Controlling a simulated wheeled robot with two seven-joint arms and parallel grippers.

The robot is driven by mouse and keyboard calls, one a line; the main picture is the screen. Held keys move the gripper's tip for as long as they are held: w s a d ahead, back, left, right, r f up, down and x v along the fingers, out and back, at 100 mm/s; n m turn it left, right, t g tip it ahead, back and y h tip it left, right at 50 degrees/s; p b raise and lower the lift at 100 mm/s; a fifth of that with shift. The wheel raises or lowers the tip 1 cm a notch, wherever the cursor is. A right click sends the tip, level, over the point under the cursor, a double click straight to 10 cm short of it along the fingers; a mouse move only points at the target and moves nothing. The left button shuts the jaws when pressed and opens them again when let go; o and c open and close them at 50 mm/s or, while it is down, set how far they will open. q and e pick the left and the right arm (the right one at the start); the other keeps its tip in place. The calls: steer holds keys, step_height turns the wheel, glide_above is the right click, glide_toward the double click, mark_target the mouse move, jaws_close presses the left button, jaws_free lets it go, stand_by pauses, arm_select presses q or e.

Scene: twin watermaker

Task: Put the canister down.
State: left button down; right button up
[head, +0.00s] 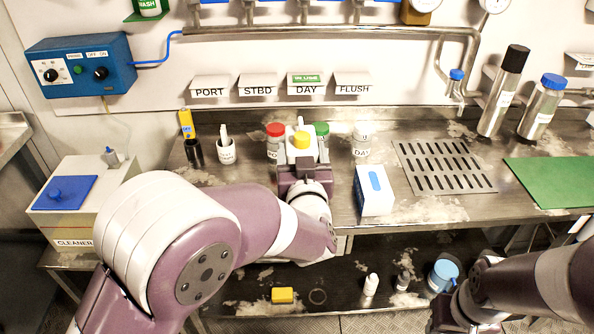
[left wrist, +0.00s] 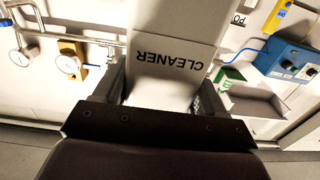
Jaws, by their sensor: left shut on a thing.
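A white canister (head: 301,153) with a yellow cap stands upright between the fingers of my left gripper (head: 303,166). The canister is over the steel counter, between a red-capped bottle (head: 275,135) and a green-capped bottle (head: 322,131). In the left wrist view the canister (left wrist: 165,35) shows a CLEANER label upside down, and my left gripper's fingers (left wrist: 162,85) close on its sides. The gripper hides its lower part in the head view, so I cannot tell whether it touches the counter. My right gripper (head: 462,312) is low at the right; its fingers are unclear.
The steel counter (head: 430,210) holds a white-and-blue box (head: 375,190), a DAY bottle (head: 362,140), a slotted drain plate (head: 443,167) and a green mat (head: 550,182). A bin labelled CLEANER (head: 75,225), with a blue lid, stands at the left.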

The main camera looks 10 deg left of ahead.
arm_select(q)
steer(key=w+f, duration=0.1)
steer(key=w+a+f, duration=0.1)
steer(key=f, duration=0.1)
steer(key=w+f, duration=0.1)
steer(key=f, duration=0.1)
steer(key=shift+w+a+f, duration=0.15)
steer(key=shift+w+f, duration=0.1)
steer(key=shift+w, duration=0.05)
steer(key=shift+w+f, duration=0.15)
steer(key=shift+f, duration=0.15)
steer(key=shift+b, duration=0.3)
steer(key=shift+f, duration=0.15)
steer(key=shift+c, duration=0.4)
jaws_free()
